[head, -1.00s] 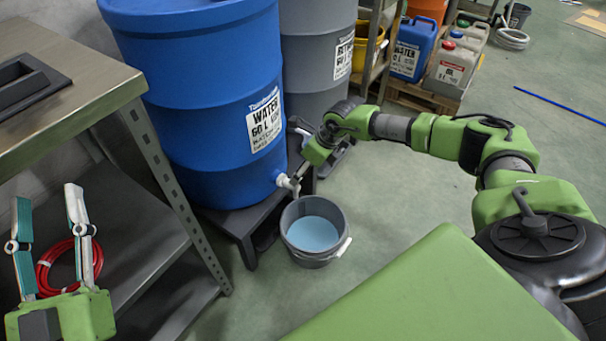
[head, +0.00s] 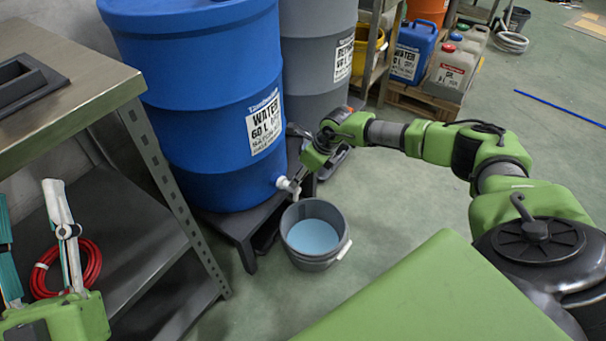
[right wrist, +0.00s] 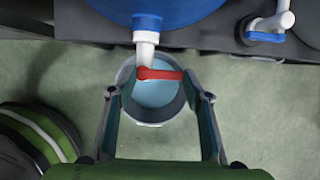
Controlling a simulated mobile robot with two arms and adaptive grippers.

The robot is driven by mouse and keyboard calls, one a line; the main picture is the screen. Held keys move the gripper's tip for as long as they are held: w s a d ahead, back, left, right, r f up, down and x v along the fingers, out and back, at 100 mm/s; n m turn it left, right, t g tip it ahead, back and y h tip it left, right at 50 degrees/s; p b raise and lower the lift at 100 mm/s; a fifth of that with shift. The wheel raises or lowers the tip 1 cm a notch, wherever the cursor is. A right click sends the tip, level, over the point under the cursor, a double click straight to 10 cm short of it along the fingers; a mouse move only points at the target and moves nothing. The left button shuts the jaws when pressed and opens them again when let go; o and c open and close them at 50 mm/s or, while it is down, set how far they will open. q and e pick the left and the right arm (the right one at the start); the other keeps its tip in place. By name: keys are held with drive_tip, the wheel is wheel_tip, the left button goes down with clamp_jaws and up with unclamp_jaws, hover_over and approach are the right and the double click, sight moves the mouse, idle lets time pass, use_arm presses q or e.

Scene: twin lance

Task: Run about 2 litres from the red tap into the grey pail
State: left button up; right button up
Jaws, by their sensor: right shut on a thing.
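The red tap's lever (right wrist: 160,74) lies crosswise over the white spout (right wrist: 146,50) at the foot of the blue water barrel (head: 220,165). My right gripper (right wrist: 160,88), also at the tap in the head view (head: 300,182), is shut on this lever, with one finger at each side. The grey pail (head: 318,263) stands upright on the floor below the spout, with pale blue water (head: 313,237) in it. I cannot make out a stream. My left gripper (head: 30,195) is open and empty at the left edge, away from the pail.
The blue barrel rests on a dark stand (head: 240,228). A grey barrel (head: 310,50) stands behind it, and another tap with a blue handle (right wrist: 265,37) shows at right. A metal bench (head: 110,75) with a red hose coil (head: 88,262) fills the left. Floor right of the pail is clear.

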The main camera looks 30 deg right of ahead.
use_arm(q)
drive_tip(key=w+f+g+y+p, duration=0.35)
drive_tip(key=f+g, duration=0.35)
drive_tip(key=f, duration=0.5)
drive_tip(key=s+a+f+g, duration=0.1)
drive_tip(key=s+f+g, duration=0.1)
drive_tip(key=f, duration=0.4)
drive_tip(key=s+a+f+g+y+p, duration=0.1)
drive_tip(key=s+a+f+g, duration=0.1)
drive_tip(key=f+g, duration=0.2)
wheel_tip(320, 180, down, 3)
drive_tip(key=shift+s+a+r+n+g+p, duration=0.1)
drive_tip(key=shift+s+a+n+g+p, duration=0.2)
drive_tip(key=shift+s+g, duration=0.1)
use_arm(e)
drive_tip(key=m, duration=0.1)
drive_tip(key=m+h, duration=0.1)
drive_tip(key=m, duration=0.1)
drive_tip(key=shift+s, duration=0.4)
drive_tip(key=o, duration=1.1)
drive_tip(key=shift+r, duration=0.1)
drive_tip(key=v, duration=1.1)
drive_tip(key=shift+s+a+r, duration=0.2)
drive_tip(key=shift+s+r, duration=0.15)
